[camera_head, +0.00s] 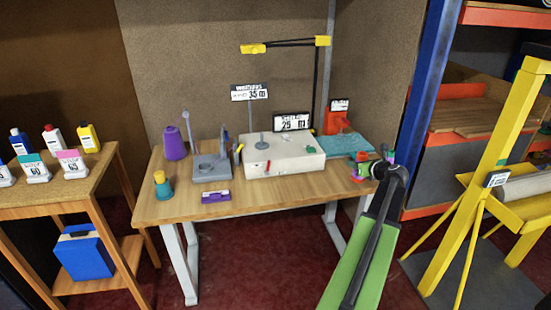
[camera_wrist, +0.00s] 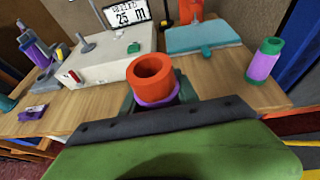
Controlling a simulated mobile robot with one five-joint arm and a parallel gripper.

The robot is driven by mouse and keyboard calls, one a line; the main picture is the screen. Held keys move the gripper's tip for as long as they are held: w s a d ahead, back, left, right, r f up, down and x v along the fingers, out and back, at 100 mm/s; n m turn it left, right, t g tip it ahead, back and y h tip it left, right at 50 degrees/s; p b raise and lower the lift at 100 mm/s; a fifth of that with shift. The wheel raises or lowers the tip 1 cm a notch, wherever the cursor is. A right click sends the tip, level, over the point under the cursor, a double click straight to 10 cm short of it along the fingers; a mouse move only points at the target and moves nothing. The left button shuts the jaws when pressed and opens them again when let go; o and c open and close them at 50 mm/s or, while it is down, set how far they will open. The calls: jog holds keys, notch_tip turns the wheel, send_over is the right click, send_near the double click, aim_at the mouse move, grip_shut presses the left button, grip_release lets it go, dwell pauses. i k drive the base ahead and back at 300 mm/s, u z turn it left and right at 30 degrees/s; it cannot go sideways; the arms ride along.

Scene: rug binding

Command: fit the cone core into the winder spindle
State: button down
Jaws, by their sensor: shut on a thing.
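My gripper (camera_wrist: 155,104) is shut on a hollow orange core (camera_wrist: 152,72) with a purple band at its lower end, which I take to be the cone core. Its open round top faces up toward the wrist camera. In the head view my gripper (camera_head: 370,168) is at the table's right end, and the held piece is small and partly hidden there. A pale box (camera_head: 283,154) left of my gripper carries a grey disc with a thin upright rod (camera_head: 262,141), which seems to be the winder spindle. The rod also shows in the wrist view (camera_wrist: 84,44), apart from the core.
A teal slab (camera_head: 344,145) and an orange-red stand (camera_head: 337,121) are right of the box. A green-and-purple cylinder (camera_wrist: 263,62) stands near the table's right end. A grey fixture (camera_head: 212,168), purple cone (camera_head: 174,143) and purple block (camera_head: 216,196) are left. The front table strip is mostly clear.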

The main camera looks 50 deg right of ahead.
aim_at(262, 145)
jog(key=u, duration=0.3)
jog(key=k, duration=0.2)
jog(key=z, duration=0.8)
jog(key=i, duration=1.65)
jog(key=u, duration=0.05)
